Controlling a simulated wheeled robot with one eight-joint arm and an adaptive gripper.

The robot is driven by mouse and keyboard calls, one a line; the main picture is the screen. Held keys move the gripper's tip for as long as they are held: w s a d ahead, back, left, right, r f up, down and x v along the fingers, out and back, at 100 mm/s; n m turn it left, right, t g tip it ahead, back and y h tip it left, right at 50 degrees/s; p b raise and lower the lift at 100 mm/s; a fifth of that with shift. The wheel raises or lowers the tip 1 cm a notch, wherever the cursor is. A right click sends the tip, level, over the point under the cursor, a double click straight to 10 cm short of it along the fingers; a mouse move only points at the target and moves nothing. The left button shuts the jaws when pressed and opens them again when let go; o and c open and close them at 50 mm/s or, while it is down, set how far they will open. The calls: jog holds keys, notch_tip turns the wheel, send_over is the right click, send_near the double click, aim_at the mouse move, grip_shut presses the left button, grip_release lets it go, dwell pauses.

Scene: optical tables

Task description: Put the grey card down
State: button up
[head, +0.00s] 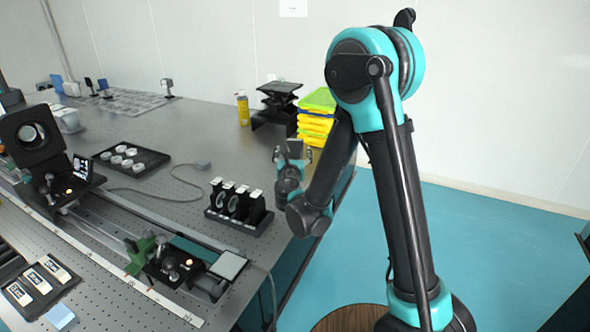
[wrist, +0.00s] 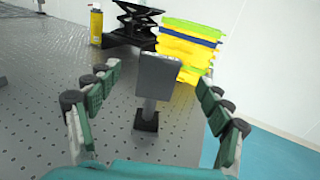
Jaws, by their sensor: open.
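The grey card (wrist: 158,75) is a small upright rectangle on a short post with a black square base (wrist: 146,121). In the wrist view the base appears to rest on the perforated table top, near its right edge. My gripper (wrist: 157,102) is open, with its green-padded fingers spread to the left and right of the card and post. Clear gaps show on both sides, and neither finger appears to touch it. In the head view my gripper (head: 289,168) is at the table's right side; the card is hard to make out there.
The black lab jack (head: 276,105), the yellow bottle (head: 243,109) and the stacked yellow bins (head: 316,118) stand beyond my gripper. A black holder with several upright optics (head: 239,206) stands to the left. The table (head: 190,120) drops off to the teal floor on the right.

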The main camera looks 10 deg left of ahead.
aim_at(295, 143)
jog(key=w, duration=0.4)
jog(key=shift+w+a+f, duration=0.1)
jog(key=shift+w+f, duration=0.05)
jog(key=shift+w, duration=1.15)
jog(key=shift+w+f, duration=0.15)
jog(key=shift+w, duration=1.1)
jog(key=shift+c, duration=0.6)
grip_shut()
jog(key=shift+r, duration=0.15)
